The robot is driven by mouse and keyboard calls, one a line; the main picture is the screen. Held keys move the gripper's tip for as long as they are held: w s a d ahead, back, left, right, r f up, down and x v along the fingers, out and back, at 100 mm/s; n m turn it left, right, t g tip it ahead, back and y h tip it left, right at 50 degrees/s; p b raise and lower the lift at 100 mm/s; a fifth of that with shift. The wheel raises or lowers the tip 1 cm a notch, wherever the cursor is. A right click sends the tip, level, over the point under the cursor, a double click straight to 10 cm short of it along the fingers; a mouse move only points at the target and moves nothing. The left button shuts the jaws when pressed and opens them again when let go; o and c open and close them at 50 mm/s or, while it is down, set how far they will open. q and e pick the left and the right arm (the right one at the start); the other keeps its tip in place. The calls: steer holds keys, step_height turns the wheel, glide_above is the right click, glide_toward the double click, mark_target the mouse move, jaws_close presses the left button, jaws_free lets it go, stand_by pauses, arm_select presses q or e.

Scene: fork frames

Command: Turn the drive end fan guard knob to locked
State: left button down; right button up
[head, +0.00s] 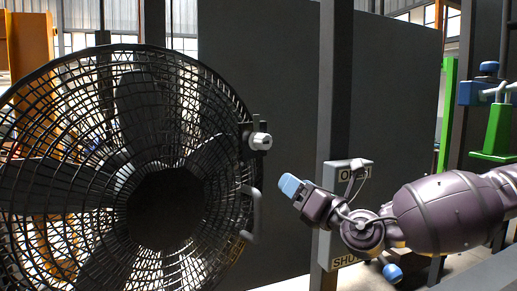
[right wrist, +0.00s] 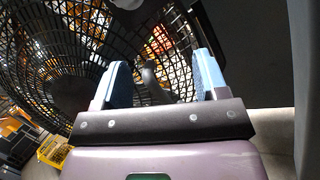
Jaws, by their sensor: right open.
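The round black fan guard (head: 222,88) fills the left of the head view. A grey knob (head: 260,141) sits on a dark bracket at its right rim, with a grey curved handle (head: 254,212) below. My right gripper (head: 288,186) is open and empty, with blue fingertips. In the picture it is right of the handle and lower than the knob; no contact shows. In the right wrist view, the open fingers (right wrist: 163,78) frame the guard mesh and a grey curved part that looks like the handle. A pale part at the top edge may be the knob. My left gripper is out of view.
A grey box (head: 358,165) with an OPEN label and a partly hidden lower label is on a post behind my right arm. A blue-ended lever (head: 392,273) shows below. A green clamp-like fixture (head: 497,130) stands far right. A dark panel (head: 265,70) is behind the guard.

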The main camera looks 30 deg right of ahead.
mark_target(267, 143)
steer(key=w+r+n+b, duration=0.1)
steer(key=r, duration=0.1)
steer(key=w+a+r+n+y+b, duration=0.1)
steer(key=w+r, duration=0.1)
steer(key=w+r+n+t+b, duration=0.1)
steer(key=r, duration=0.1)
steer(key=shift+w+a, duration=0.15)
steer(key=shift+a, duration=0.15)
steer(key=b+x, duration=0.2)
steer(key=x, duration=0.2)
steer(key=shift+r, duration=0.1)
steer(key=shift+w+a+r+b, duration=0.1)
steer(key=shift+w+r+b, duration=0.4)
steer(key=shift+b, duration=0.1)
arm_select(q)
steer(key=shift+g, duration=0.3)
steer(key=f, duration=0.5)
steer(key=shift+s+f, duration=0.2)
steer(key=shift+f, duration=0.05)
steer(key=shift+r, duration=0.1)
arm_select(e)
steer(key=shift+r, duration=0.1)
steer(key=shift+c, duration=0.4)
